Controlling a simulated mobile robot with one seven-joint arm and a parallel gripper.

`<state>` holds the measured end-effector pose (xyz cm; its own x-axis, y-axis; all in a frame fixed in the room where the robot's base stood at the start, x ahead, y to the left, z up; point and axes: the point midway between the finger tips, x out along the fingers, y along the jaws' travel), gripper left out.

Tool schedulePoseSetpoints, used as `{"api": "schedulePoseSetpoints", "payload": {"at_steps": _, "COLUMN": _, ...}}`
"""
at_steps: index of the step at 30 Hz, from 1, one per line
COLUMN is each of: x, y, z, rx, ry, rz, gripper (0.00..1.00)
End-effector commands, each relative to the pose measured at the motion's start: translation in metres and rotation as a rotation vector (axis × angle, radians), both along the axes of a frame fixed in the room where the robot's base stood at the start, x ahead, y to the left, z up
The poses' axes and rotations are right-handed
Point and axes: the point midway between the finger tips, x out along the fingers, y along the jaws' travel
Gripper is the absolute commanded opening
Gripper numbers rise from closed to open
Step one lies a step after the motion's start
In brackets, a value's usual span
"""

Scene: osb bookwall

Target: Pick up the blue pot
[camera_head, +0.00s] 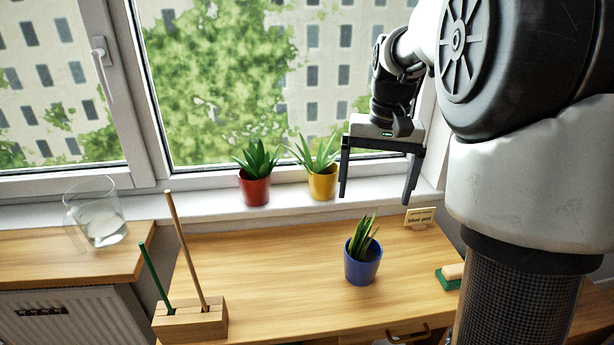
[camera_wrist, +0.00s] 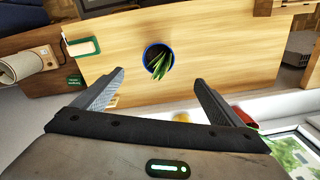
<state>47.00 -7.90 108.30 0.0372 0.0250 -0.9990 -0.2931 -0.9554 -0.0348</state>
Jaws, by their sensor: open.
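The blue pot (camera_head: 362,264) holds a spiky green plant and stands upright on the wooden desk (camera_head: 290,262). In the wrist view the blue pot (camera_wrist: 157,55) is seen from above, with its leaves covering much of the opening. My gripper (camera_head: 375,200) is open and empty, above and behind the pot on the window side. In the wrist view the fingertips of my gripper (camera_wrist: 158,76) are spread wide apart, with the pot beyond them and not touched.
A red pot (camera_head: 255,190) and a yellow pot (camera_head: 323,186) stand on the windowsill. A small sign (camera_head: 420,218) and a green-and-wood block (camera_head: 450,277) are on the right. A wooden holder with sticks (camera_head: 190,319) and a glass (camera_head: 100,215) are on the left.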

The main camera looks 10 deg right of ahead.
Motion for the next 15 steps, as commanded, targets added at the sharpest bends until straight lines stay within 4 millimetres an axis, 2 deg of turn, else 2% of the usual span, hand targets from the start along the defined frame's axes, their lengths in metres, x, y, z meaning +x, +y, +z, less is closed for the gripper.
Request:
{"api": "schedulePoseSetpoints", "payload": {"at_steps": 1, "x": 0.006, "y": -0.004, "z": -0.014, "rx": 0.000, "ry": 0.015, "rz": -0.009, "gripper": 0.91}}
{"api": "schedulePoseSetpoints", "payload": {"at_steps": 8, "x": 0.013, "y": -0.007, "z": -0.040, "rx": 0.000, "ry": 0.034, "rz": -0.019, "gripper": 0.91}}
{"api": "schedulePoseSetpoints", "payload": {"at_steps": 15, "x": 0.012, "y": -0.006, "z": -0.093, "rx": -0.001, "ry": 0.036, "rz": -0.018, "gripper": 0.91}}
